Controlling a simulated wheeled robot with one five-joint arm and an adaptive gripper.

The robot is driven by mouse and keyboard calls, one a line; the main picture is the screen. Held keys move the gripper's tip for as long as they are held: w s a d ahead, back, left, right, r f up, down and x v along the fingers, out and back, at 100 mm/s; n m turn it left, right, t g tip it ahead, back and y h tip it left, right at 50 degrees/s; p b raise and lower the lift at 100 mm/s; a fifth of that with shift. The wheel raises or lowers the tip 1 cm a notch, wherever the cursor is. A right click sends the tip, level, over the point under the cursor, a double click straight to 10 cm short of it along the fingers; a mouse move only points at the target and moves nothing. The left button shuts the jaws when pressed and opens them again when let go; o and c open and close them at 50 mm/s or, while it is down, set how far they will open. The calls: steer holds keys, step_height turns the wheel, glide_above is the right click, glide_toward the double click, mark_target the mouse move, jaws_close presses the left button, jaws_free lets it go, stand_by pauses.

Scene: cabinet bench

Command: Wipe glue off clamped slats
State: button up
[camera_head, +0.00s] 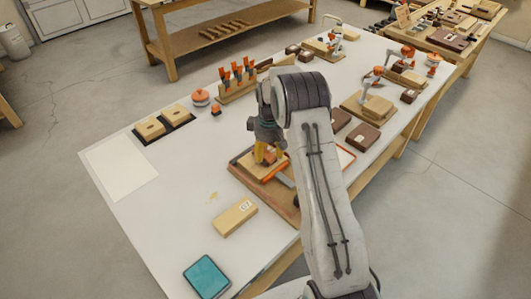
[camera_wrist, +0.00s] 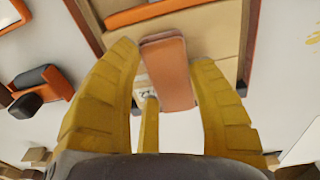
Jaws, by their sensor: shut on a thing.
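My gripper (camera_head: 266,154) has yellow fingers and is over the board of slats. In the wrist view my gripper (camera_wrist: 165,62) is shut on an orange-brown block (camera_wrist: 170,75). The clamped slats (camera_head: 248,163) are pale wood on a darker board (camera_head: 277,202), with an orange bar across them. The slats (camera_wrist: 218,25) also show behind the block in the wrist view, beside an orange bar (camera_wrist: 150,11). I cannot tell whether the block touches the slats. My arm and fingers hide part of the board. No glue is clear on the visible slats.
A labelled wooden block (camera_head: 234,217), a teal pad (camera_head: 207,277) and a white sheet (camera_head: 118,168) lie on the near table. A yellowish smear (camera_head: 212,196) marks the tabletop. An orange-handled tool rack (camera_head: 238,88) stands behind. Dark brown blocks (camera_head: 362,137) lie to the right.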

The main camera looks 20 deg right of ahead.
steer(key=shift+w+d, duration=0.1)
steer(key=shift+d, duration=0.2)
steer(key=shift+w+d, duration=0.35)
steer(key=shift+d, duration=0.45)
steer(key=shift+d+p, duration=0.1)
steer(key=shift+p, duration=0.2)
steer(key=shift+w+d, duration=0.2)
steer(key=shift+d, duration=0.25)
steer(key=shift+w+d, duration=0.2)
steer(key=shift+d, duration=0.25)
steer(key=shift+a, duration=0.2)
steer(key=shift+s+a+f+b, duration=0.15)
steer(key=shift+s+a+b, duration=0.25)
steer(key=shift+a, duration=0.55)
steer(key=shift+s+a, duration=0.1)
steer(key=shift+s, duration=0.05)
steer(key=shift+s+a, duration=0.15)
steer(key=shift+a, duration=0.15)
steer(key=shift+s+a, duration=0.2)
steer(key=shift+a, duration=0.35)
